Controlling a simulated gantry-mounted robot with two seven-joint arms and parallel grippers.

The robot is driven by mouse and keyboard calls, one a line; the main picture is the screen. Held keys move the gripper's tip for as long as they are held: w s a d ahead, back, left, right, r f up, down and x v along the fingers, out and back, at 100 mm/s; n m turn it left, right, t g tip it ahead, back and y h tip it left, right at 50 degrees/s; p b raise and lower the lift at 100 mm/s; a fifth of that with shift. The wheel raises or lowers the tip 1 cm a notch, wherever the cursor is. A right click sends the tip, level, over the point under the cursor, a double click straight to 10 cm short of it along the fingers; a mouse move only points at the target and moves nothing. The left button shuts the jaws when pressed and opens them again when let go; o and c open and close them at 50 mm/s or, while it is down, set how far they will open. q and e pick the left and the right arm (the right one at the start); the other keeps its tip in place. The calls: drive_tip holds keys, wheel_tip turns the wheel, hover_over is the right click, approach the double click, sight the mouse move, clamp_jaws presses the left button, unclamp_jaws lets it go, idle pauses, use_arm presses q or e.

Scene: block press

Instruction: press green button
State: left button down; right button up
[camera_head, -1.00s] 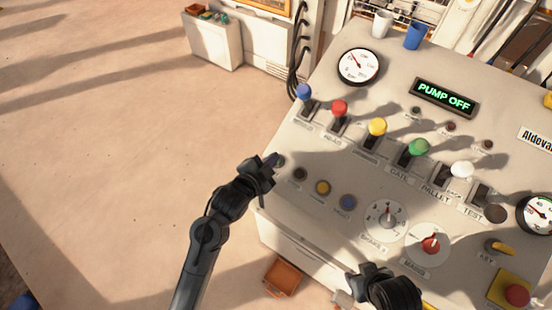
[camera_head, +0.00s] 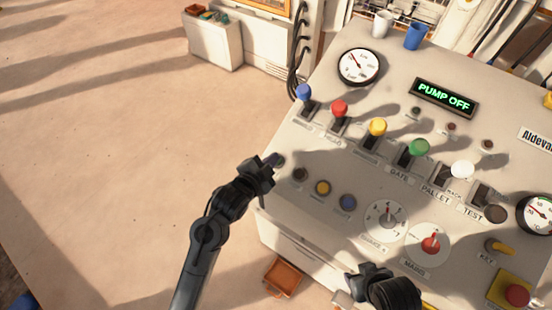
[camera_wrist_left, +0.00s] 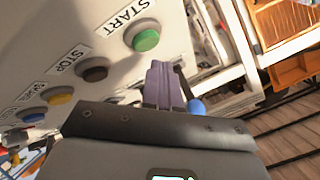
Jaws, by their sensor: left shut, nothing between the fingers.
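The green button (camera_wrist_left: 146,37) sits in a pale ring beside the START label in the left wrist view. In the head view it is hidden behind my left gripper (camera_head: 275,160), at the panel's left edge. In the left wrist view my left gripper's fingers (camera_wrist_left: 162,68) are shut and empty, their tips just below the button in the picture. I cannot tell how large the gap to the button is. My right gripper (camera_head: 357,279) is over the panel's front edge in the head view; its jaw state is unclear.
Dark (camera_head: 300,174), yellow (camera_head: 322,188) and blue (camera_head: 347,203) buttons continue the row. Several coloured levers stand behind them, including a green-knobbed one (camera_head: 418,147). The display (camera_head: 444,97) reads PUMP OFF. Two dials (camera_head: 386,221) lie to the right. The floor at left is clear.

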idle(0.5)
use_arm(q)
drive_tip(key=shift+f, duration=0.1)
drive_tip(key=shift+w+d+f, duration=0.1)
drive_tip(key=shift+w+f, duration=0.1)
drive_tip(key=shift+f, duration=0.1)
idle(0.4)
drive_tip(key=shift+w+d+f+b, duration=0.15)
drive_tip(key=shift+f+b, duration=0.2)
drive_tip(key=shift+f, duration=0.15)
idle(0.5)
drive_tip(key=shift+s+a+r+p, duration=0.15)
drive_tip(key=shift+r+p, duration=0.3)
drive_tip(key=shift+p, duration=0.15)
drive_tip(key=shift+s+a+r+p, duration=0.1)
drive_tip(key=shift+s+r+p, duration=0.05)
drive_tip(key=shift+r+p, duration=0.35)
